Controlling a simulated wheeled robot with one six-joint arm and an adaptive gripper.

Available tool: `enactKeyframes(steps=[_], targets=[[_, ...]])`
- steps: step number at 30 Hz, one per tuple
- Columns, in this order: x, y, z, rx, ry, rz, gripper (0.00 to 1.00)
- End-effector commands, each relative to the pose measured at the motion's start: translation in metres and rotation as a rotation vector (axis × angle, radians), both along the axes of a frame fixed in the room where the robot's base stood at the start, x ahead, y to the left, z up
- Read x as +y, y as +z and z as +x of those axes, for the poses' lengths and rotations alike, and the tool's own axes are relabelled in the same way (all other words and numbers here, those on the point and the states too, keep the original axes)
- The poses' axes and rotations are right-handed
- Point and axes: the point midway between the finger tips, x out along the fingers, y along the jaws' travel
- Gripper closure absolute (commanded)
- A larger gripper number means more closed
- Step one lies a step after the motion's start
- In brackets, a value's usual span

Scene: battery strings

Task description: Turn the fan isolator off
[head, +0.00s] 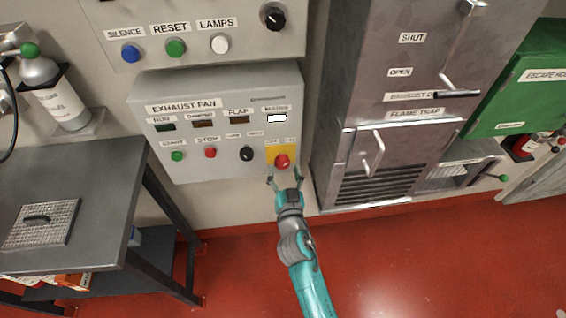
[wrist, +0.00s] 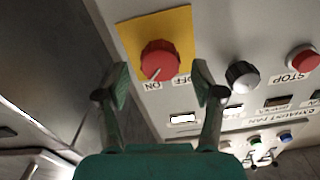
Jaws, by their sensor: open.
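The fan isolator is a red rotary knob (head: 282,161) on a yellow plate at the lower right of the grey EXHAUST FAN panel (head: 215,88). In the wrist view the red knob (wrist: 160,60) carries a white mark that appears to point toward the ON label (wrist: 152,86); the OFF label (wrist: 181,78) is beside it. My gripper (head: 284,178) is open and empty just below the knob in the head view. In the wrist view its two fingers (wrist: 160,82) stand apart, one to each side of the knob. I see no contact with the knob.
A black knob (head: 247,154), a red STOP button (head: 210,153) and a green button (head: 177,156) lie left of the isolator. A metal flame trap cabinet (head: 345,150) with handles stands right. A dark table (head: 110,165) stands left. Red floor below is clear.

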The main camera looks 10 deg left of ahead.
Motion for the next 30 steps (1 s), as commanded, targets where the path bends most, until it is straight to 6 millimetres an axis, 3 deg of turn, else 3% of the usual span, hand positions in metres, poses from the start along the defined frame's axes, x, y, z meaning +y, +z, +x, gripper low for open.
enactKeyframes(steps=[7, 19, 26, 27, 30], targets=[[0.007, 0.0, 0.028, -0.001, -0.001, -0.001, 0.32], [0.009, 0.0, 0.034, 0.0, 0.0, -0.001, 0.32], [0.009, 0.0, 0.034, 0.0, 0.0, -0.001, 0.87], [0.009, 0.0, 0.034, 0.0, 0.0, -0.001, 0.92], [0.009, 0.0, 0.034, -0.001, 0.0, -0.002, 0.92]])
